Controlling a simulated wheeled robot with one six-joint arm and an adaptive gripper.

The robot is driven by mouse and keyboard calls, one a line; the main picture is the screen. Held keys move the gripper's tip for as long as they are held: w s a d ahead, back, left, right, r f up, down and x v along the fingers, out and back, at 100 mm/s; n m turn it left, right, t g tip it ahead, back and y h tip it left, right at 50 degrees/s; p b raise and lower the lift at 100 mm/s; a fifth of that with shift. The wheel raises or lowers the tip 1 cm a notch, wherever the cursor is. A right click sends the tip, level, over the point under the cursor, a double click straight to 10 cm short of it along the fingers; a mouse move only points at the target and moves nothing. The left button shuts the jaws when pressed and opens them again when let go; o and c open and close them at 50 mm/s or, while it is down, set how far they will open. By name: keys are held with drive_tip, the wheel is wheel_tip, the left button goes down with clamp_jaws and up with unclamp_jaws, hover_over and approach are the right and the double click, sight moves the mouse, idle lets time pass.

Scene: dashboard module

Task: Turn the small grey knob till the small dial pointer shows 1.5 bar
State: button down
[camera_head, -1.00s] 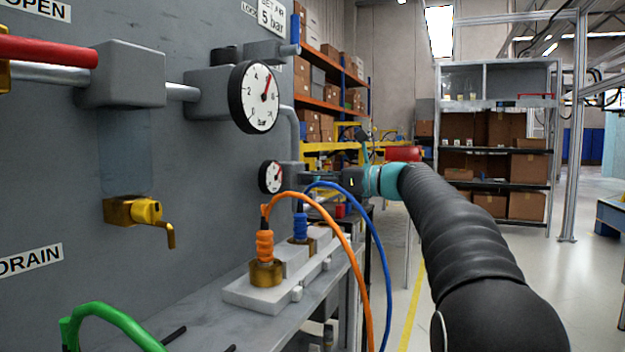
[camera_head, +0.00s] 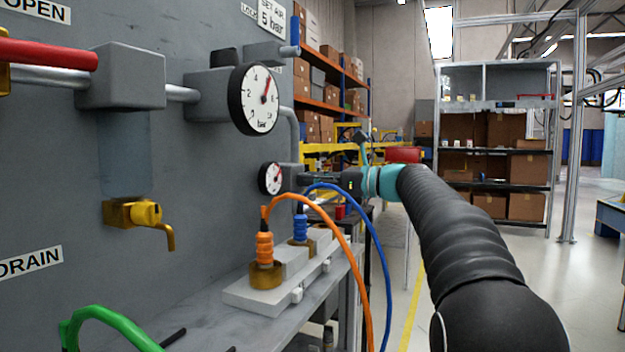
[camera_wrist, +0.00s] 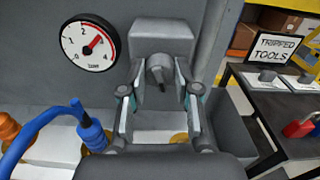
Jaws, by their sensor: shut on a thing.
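The small dial (camera_wrist: 90,43) is white with a black rim, on the grey panel at upper left in the wrist view. Its red pointer points up and right, past the 2 and at about 3. The small dial also shows in the head view (camera_head: 271,178), too small to read. The small grey knob (camera_wrist: 157,68) sticks out of a grey block, right of the dial. My gripper (camera_wrist: 160,82) has one finger on each side of the knob and is shut on it. In the head view my gripper (camera_head: 308,180) reaches the panel beside the small dial and hides the knob.
A larger dial (camera_head: 254,98) sits above the small one. A blue hose (camera_head: 383,255) and an orange hose (camera_head: 352,250) arch below my arm from a white block (camera_head: 250,295). A dark table (camera_wrist: 275,110) with a "TRIPPED TOOLS" sign stands at right.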

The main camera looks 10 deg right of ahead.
drive_tip(key=shift+a+n+b, duration=0.1)
drive_tip(key=shift+n+b, duration=1.3)
drive_tip(key=shift+n, duration=5.7)
drive_tip(key=c, duration=0.8)
unclamp_jaws()
drive_tip(key=shift+c, duration=0.2)
drive_tip(key=shift+f, duration=0.1)
drive_tip(key=v, duration=1.2)
